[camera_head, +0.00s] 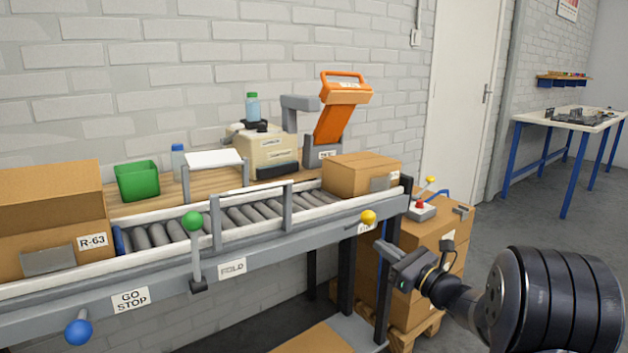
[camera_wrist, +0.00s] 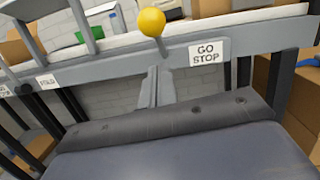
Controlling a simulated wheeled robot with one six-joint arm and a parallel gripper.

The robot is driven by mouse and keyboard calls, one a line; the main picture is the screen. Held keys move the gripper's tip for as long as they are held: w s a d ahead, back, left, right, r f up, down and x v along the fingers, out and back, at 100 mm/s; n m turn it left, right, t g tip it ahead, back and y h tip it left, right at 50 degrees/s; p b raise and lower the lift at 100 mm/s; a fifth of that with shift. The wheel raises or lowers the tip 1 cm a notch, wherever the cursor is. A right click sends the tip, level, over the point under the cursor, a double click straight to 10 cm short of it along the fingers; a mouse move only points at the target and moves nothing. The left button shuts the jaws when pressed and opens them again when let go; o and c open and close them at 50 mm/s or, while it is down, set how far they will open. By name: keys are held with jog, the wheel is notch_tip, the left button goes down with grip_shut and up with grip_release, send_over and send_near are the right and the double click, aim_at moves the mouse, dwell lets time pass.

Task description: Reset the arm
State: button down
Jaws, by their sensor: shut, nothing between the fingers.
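My arm reaches in from the lower right of the head view. My gripper (camera_head: 383,247) is shut and empty, in front of the conveyor's right end and below the yellow-knobbed lever (camera_head: 368,217). In the wrist view the shut grey fingers (camera_wrist: 154,88) point at the conveyor's front rail, just under the yellow knob (camera_wrist: 151,22). I cannot tell whether they touch the rail.
The roller conveyor (camera_head: 262,238) carries a box marked R-63 (camera_head: 50,215) and another box (camera_head: 361,174). Green (camera_head: 193,222) and blue (camera_head: 78,332) knobs stick out in front. Stacked cartons (camera_head: 425,240) stand beyond my gripper. Floor shows clear toward the blue-legged table (camera_head: 570,118).

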jog(key=s+d+f+p, duration=0.1)
jog(key=s+d+f, duration=0.4)
jog(key=s, duration=0.1)
jog(key=shift+s+d+f, duration=0.15)
jog(key=shift+s+d, duration=0.25)
